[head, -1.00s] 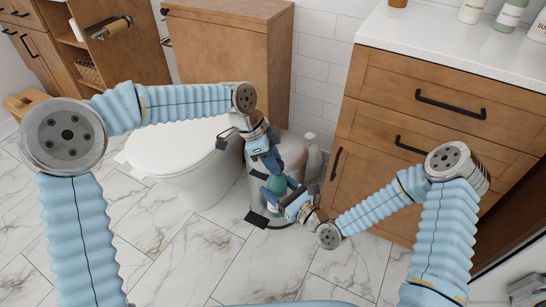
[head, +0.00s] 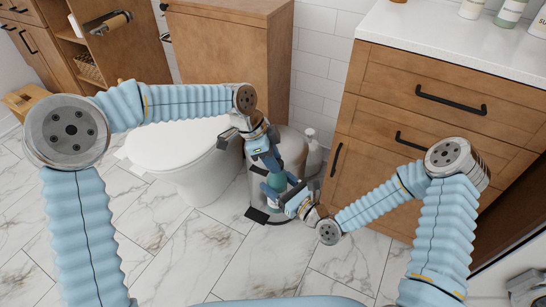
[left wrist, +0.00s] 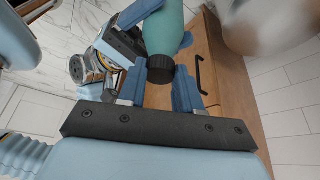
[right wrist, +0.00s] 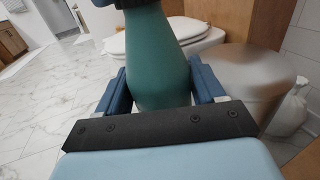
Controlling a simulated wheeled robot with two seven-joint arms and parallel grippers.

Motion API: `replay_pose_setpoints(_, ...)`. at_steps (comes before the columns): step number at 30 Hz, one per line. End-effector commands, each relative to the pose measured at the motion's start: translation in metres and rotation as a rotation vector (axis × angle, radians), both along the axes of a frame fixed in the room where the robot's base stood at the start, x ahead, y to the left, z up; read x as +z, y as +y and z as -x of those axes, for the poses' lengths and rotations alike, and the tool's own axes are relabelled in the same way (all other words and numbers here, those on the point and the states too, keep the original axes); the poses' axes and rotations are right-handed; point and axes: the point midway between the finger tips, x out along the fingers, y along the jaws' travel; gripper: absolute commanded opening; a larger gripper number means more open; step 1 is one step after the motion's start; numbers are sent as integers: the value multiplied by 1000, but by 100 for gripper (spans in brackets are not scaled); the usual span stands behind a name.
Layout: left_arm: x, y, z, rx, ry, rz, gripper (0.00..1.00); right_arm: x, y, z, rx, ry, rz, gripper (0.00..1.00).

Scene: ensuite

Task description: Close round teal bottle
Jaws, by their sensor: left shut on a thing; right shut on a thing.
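The round teal bottle (head: 277,182) is held upright in the air in front of the toilet and the grey bin. In the left wrist view its teal body (left wrist: 164,32) ends in a black ribbed cap (left wrist: 160,70). My left gripper (left wrist: 157,88) is shut on this cap from above. The cap sits at the bottle's neck; I cannot tell how tightly. My right gripper (right wrist: 157,85) is shut on the teal body (right wrist: 155,60), with one finger on each side. In the right wrist view the left gripper's fingers mostly hide the cap.
A white toilet (head: 180,150) stands to the left, with a wooden cabinet (head: 230,65) behind it. A wooden vanity (head: 410,130) is at the right. The marble floor in front is clear.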

Motion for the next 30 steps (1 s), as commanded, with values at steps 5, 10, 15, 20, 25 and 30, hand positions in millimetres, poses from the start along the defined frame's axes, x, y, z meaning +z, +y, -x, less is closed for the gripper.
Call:
replay_pose_setpoints(5,-4,0,0,0,0,0,6,1,0,0,0,-2,-1,0)
replay_pose_setpoints(10,-6,0,0,-6,1,0,6,1,0,0,0,-2,-1,0)
replay_pose_setpoints(15,-7,-2,-4,-235,3,0,6,1,0,0,0,-2,-1,0)
replay_pose_setpoints(20,-7,-8,-9,-763,1,4,6,1,0,0,0,-2,-1,0)
replay_pose_setpoints(25,-8,-14,-10,-1357,-1,1,6,1,0,0,1,-2,-1,0)
replay_pose_setpoints(30,-7,-18,-9,-1884,0,-3,6,1,1,0,1,-2,-1,0)
